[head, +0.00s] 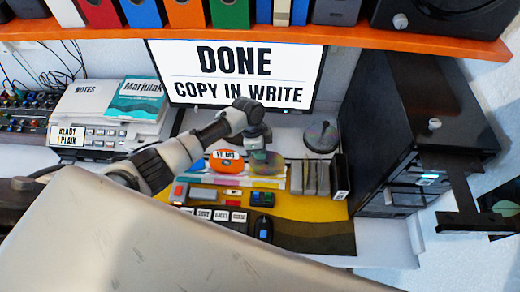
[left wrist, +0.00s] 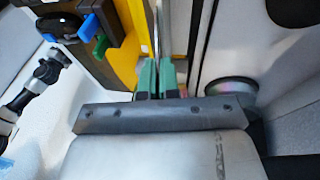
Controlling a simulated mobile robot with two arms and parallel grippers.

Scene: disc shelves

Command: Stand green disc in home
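My left gripper (head: 262,143) reaches in over the yellow desk mat. A round, greenish, shiny disc (head: 266,165) hangs just below its fingers. In the left wrist view, the green fingers (left wrist: 157,76) are close together on a thin upright edge (left wrist: 160,35), which fits a disc held edge-on. The fingers hide part of it. Another shiny grey disc lies on a round spindle base (head: 321,140) to the right; a round disc-like rim (left wrist: 232,87) also shows in the left wrist view. I cannot tell which place is the home. My right gripper is not in view.
Several grey upright holders (head: 310,180) stand right of the held disc. An orange FILMS case (head: 226,161) is at its left. A monitor (head: 240,75) reads "DONE, COPY IN WRITE". A black tower (head: 400,120) stands at right, under an orange shelf (head: 300,33).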

